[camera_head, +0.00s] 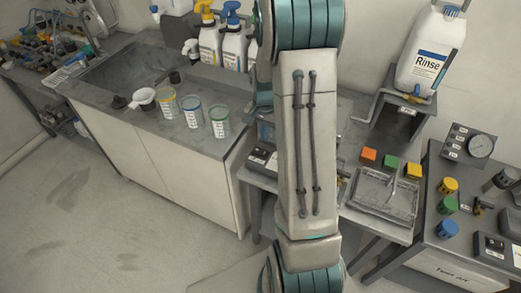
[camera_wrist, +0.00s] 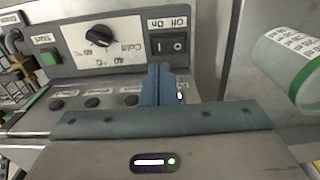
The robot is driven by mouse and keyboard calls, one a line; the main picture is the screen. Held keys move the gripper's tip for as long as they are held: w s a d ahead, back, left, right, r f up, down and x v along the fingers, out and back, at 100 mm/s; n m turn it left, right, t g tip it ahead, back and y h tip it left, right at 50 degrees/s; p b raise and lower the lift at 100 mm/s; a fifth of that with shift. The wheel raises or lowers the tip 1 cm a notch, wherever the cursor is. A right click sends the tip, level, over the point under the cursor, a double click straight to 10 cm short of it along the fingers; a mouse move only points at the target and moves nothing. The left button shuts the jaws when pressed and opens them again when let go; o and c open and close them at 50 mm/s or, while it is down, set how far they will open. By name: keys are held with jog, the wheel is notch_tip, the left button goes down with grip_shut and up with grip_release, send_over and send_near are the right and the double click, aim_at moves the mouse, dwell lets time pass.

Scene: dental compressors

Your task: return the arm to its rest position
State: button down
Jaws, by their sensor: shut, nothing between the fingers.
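My arm (camera_head: 305,150) spans the middle of the head view from top to bottom and hides part of the counter and bench behind it. My gripper does not show in the head view. In the wrist view, my gripper (camera_wrist: 158,84) has its blue fingers together, with nothing between them. The fingers are in front of a control panel (camera_wrist: 75,50) with a black dial (camera_wrist: 99,36), a green button (camera_wrist: 49,57) and an on/off switch (camera_wrist: 168,44). I cannot tell whether they touch it.
A green-banded cup (camera_head: 219,121) stands on the counter left of my arm; a similar one (camera_wrist: 290,65) is close right of my fingers. A tray (camera_head: 382,197), coloured blocks and a Rinse bottle (camera_head: 429,50) are on the right. The floor (camera_head: 80,215) at left is clear.

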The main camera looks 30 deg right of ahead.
jog(key=s+a+r+n+t, duration=0.1)
jog(key=s+a+r+n, duration=0.4)
jog(key=s+a+r, duration=0.2)
jog(key=s+a+r+n+t, duration=0.2)
jog(key=s+a+r+n, duration=0.3)
jog(key=s+r, duration=0.6)
jog(key=shift+s+a+r+t, duration=0.15)
jog(key=shift+s+a+t, duration=0.15)
jog(key=shift+s+a, duration=0.5)
